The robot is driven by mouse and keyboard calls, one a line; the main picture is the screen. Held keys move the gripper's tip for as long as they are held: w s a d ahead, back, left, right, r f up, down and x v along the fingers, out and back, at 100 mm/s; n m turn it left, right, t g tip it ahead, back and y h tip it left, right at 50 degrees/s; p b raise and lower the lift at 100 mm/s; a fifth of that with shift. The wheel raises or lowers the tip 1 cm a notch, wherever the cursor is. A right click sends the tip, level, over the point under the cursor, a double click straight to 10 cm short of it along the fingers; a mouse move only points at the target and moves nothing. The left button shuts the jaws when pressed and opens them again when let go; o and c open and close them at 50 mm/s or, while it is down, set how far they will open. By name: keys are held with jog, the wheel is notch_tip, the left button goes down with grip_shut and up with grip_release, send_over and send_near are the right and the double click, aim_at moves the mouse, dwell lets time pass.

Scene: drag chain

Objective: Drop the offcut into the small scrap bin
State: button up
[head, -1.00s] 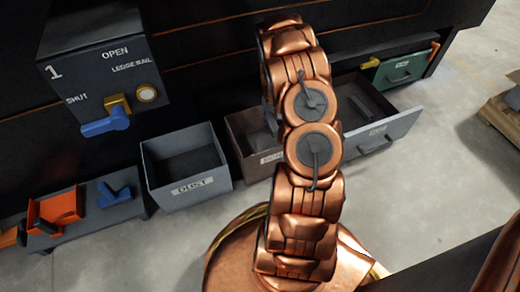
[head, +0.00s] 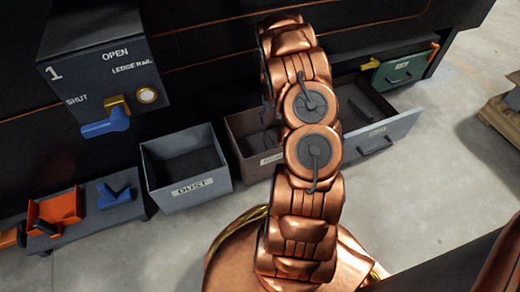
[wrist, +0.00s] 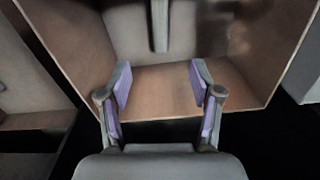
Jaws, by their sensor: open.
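My gripper (wrist: 160,85) is open in the wrist view, with nothing between its purple-padded fingers. It is over a brown-walled bin (wrist: 75,40). A narrow grey bar (wrist: 159,25), which may be the offcut, lies inside toward the top of that picture, beyond the fingertips. In the head view a brown bin (head: 240,137) stands left of my arm, its label partly covered; it looks like the same bin. My arm hides most of my gripper there. I cannot tell whether this is the small scrap bin.
A grey bin marked DUST (head: 188,170) stands to the left. An open grey drawer (head: 392,132) with a dark bar inside is at the right. A valve box (head: 105,65) with a blue lever hangs upper left. An orange tray (head: 60,206) sits lower left.

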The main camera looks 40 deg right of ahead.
notch_tip(320, 180, up, 11)
dwell(0.4)
jog(key=shift+s, duration=0.15)
